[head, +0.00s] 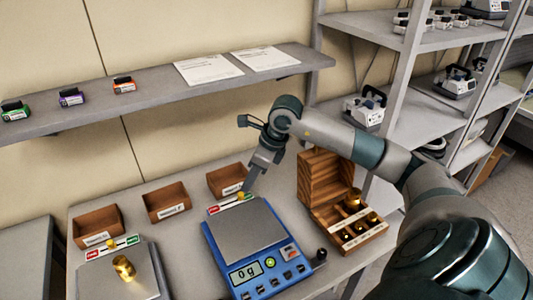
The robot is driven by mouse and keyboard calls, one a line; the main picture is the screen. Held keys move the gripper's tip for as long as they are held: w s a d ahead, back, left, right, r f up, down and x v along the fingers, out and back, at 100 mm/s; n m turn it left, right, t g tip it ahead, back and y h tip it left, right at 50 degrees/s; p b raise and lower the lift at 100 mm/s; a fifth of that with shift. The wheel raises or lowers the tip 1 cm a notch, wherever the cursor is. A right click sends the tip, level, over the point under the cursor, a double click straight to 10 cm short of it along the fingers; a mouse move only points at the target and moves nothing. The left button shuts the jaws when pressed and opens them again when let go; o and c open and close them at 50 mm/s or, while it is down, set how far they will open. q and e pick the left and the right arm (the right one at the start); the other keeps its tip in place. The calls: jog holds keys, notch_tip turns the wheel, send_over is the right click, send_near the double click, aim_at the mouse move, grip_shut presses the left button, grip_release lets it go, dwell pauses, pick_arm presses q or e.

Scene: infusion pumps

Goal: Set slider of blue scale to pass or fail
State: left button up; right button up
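The blue scale (249,282) stands on the table with a bare grey weighing plate (243,233), and its display reads 0 g. Its pass/fail slider is a small red, white and green strip (216,209) with a yellow knob (240,196) behind the plate. My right gripper (248,187) points down at the right end of this strip, close to the knob. I cannot tell whether it touches the knob, and its fingers are seen too edge-on to tell open from shut. The gripper hides part of the strip. My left gripper is out of view.
A second scale (90,282) at left carries a brass weight (123,267) and has its own slider (110,245). Small wooden bins (166,202) line the back. An open wooden weight box (326,176) stands right of the blue scale, under my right arm. A shelf (160,103) overhangs the back.

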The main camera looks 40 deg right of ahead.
jog(key=b+v, duration=0.3)
jog(key=v, duration=0.9)
jog(key=shift+s+d+r, duration=0.1)
jog(key=shift+d, duration=0.05)
